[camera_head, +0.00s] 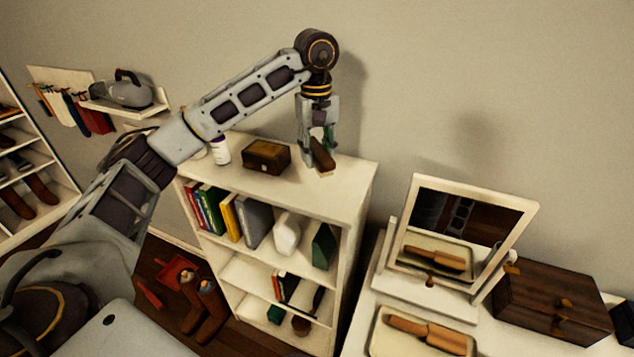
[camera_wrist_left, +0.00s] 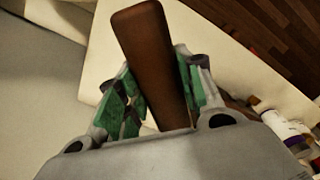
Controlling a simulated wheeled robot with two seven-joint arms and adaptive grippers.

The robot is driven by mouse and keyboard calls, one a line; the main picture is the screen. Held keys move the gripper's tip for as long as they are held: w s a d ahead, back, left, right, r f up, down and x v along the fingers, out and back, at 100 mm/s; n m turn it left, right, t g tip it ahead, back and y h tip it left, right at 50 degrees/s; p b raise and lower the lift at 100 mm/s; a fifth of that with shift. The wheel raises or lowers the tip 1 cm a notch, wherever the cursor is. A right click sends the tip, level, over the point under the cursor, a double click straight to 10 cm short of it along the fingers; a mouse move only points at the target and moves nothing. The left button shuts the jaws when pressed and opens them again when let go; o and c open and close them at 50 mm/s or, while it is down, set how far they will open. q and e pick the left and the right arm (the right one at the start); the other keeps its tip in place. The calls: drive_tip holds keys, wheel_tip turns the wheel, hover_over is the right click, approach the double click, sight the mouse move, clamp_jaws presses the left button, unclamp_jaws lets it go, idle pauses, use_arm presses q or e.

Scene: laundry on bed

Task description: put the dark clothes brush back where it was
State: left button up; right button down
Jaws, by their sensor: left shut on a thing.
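The dark clothes brush (camera_head: 322,157) is a dark brown wooden piece at the right part of the white bookcase's top. My left gripper (camera_head: 319,138) comes down over it from above, with its fingers shut around it. In the left wrist view the brush (camera_wrist_left: 152,60) runs between the green finger pads of the gripper (camera_wrist_left: 158,100) and sticks out past them. The brush is very near the bookcase top; I cannot tell whether it touches it. My right gripper is not in view.
On the bookcase top (camera_head: 345,180) a brown wooden box (camera_head: 266,157) and a white bottle (camera_head: 220,150) stand left of the brush. At the right, a white dressing table carries a mirror (camera_head: 465,215), a tray with a lighter brush (camera_head: 428,333) and a dark wooden chest (camera_head: 552,300).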

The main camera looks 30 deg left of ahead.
sight(316, 149)
use_arm(q)
drive_tip(key=shift+f, duration=2.45)
drive_tip(key=shift+f+p, duration=0.45)
drive_tip(key=shift+f, duration=1.45)
drive_tip(key=o, duration=1.1)
drive_tip(key=shift+f, duration=0.1)
drive_tip(key=shift+c, duration=0.2)
drive_tip(key=shift+r+b, duration=0.6)
drive_tip(key=shift+r, duration=2.15)
drive_tip(key=shift+a+r+p, duration=0.1)
drive_tip(key=shift+r+p, duration=0.2)
drive_tip(key=shift+r, duration=3.05)
